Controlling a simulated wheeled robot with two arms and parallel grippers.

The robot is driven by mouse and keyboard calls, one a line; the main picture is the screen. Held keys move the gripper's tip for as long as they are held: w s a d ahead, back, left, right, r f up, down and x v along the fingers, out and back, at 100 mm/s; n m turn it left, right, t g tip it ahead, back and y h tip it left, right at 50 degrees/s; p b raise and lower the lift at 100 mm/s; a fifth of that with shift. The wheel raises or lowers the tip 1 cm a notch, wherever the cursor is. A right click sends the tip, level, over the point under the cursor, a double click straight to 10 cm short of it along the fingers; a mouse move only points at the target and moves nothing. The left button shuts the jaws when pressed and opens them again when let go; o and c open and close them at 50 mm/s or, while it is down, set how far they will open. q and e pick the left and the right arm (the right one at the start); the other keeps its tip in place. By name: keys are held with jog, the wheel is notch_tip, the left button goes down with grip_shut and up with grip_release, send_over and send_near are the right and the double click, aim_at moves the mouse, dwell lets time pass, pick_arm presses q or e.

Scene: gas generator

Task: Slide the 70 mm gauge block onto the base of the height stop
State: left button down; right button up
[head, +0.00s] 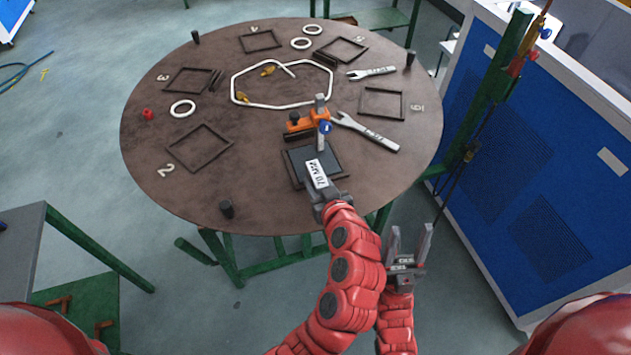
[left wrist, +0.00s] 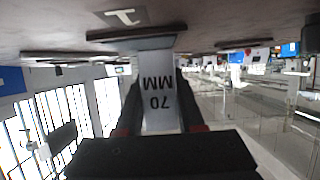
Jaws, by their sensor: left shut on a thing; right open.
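The 70 mm gauge block (head: 317,174) is a pale block with dark "70 MM" lettering. My left gripper (head: 322,195) is shut on it at the near side of the table. The block also shows between the fingers in the left wrist view (left wrist: 158,95), lettering upside down. Its far end overlaps a dark square plate (head: 328,158), apparently the height stop's base; I cannot tell whether they touch. A grey upright post (head: 321,138) with a blue badge stands at the plate's far side, beside an orange part (head: 305,123). My right gripper (head: 410,250) is open and empty, off the table's near right edge.
The round brown table (head: 240,190) carries several dark square frames, white rings, a bent white tube (head: 235,82) and two wrenches, the nearer one (head: 365,132) right of the post. A black peg (head: 227,209) stands at the near edge. A blue cabinet (head: 560,130) is at right.

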aim_at(304, 166)
pick_arm(q)
jog(key=shift+w+a+f+b, duration=0.1)
jog(key=shift+w+f+b, duration=0.1)
jog(key=shift+b, duration=0.35)
jog(key=b+x, duration=0.1)
jog(key=x, duration=0.1)
jog(key=b+x, duration=0.2)
jog(key=shift+f, duration=0.5)
jog(key=w+b, duration=0.1)
jog(key=w, duration=0.1)
jog(key=w+a+b, duration=0.1)
jog(key=w, duration=0.1)
jog(key=shift+w+a+r, duration=0.15)
jog(key=shift+r, duration=0.05)
jog(key=shift+w+a+b, duration=0.2)
jog(key=shift+w, duration=0.35)
jog(key=shift+w+a+b, duration=0.15)
jog(key=shift+w, duration=0.45)
jog(key=shift+f+b, duration=0.2)
jog(key=shift+b, duration=0.4)
jog(key=shift+c, duration=2.2)
grip_release()
jog(key=shift+s, duration=0.1)
